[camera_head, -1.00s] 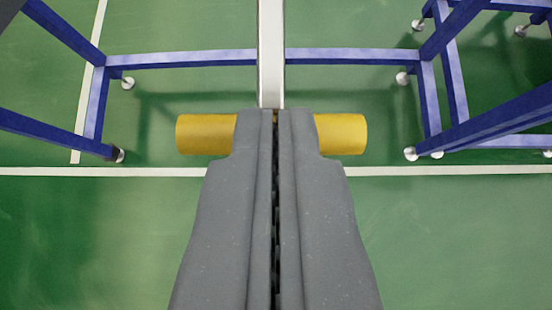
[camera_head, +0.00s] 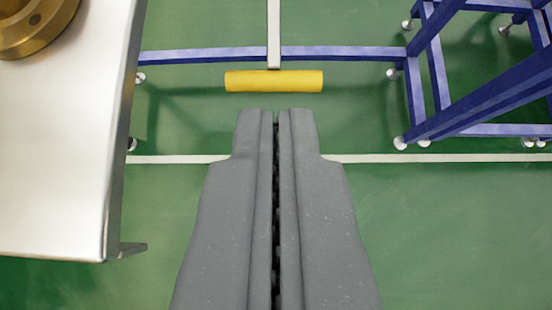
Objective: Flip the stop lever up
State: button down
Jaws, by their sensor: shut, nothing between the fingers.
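The stop lever is a pale flat bar (camera_head: 274,35) with a yellow cylindrical handle (camera_head: 274,81) across its lower end. The bar comes down from the top edge of the view, and the handle lies level. My gripper (camera_head: 276,112) is shut and empty. Its fingertips are just below the handle in the picture, with a strip of green floor showing between them. The handle is in full view. The upper end of the bar is out of view.
A metal panel (camera_head: 65,150) with a brass round part (camera_head: 32,25) fills the left side. A blue frame (camera_head: 430,85) on small feet stands at the right, and a blue rail (camera_head: 340,54) runs behind the bar. Green floor is open at lower right.

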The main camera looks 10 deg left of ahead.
jog(key=shift+v, duration=1.55)
notch_tip(320, 180, up, 28)
jog(key=s+d+t, duration=0.1)
jog(key=d+t, duration=0.2)
jog(key=s+r, duration=0.4)
jog(key=r, duration=0.3)
jog(key=s+d+r+t, duration=0.1)
jog(key=s+r, duration=0.4)
jog(key=r, duration=0.3)
jog(key=s+r+t+h, duration=0.1)
jog(key=s+r, duration=0.4)
jog(key=r, duration=0.3)
jog(key=shift+d+m, duration=0.25)
jog(key=shift+m, duration=0.15)
